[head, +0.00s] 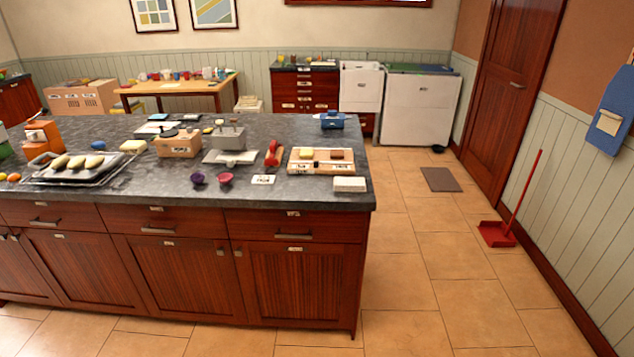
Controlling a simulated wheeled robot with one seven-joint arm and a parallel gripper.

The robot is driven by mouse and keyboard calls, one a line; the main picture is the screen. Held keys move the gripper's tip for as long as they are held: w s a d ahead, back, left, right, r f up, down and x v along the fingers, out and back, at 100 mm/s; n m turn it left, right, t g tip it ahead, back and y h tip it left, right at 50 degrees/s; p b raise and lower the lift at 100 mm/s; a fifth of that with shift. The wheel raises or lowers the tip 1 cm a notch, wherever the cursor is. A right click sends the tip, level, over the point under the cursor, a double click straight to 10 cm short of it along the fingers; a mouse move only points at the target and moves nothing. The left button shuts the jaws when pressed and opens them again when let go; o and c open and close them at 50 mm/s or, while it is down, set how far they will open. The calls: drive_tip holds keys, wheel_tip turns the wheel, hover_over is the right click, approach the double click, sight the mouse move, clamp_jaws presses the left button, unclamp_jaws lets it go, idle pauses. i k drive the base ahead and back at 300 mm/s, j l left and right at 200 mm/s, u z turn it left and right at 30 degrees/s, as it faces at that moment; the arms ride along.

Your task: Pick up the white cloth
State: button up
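A small white folded-looking block (350,185), which may be the white cloth, lies on the dark stone counter (322,197) near its front right corner. It is too small to tell for sure that it is cloth. A cream-white piece (133,146) lies farther left on the same counter, behind the metal tray. My gripper is not in view.
Near the white block are a wooden tray (321,167) with two small blocks, a red object (273,154) and two small bowls (224,179). A metal tray (70,176) holds several oblong items. Tiled floor right of the island is open, with a mat (441,179) and red dustpan (496,234).

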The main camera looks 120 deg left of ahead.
sight(339, 184)
drive_tip(key=u, duration=3.7)
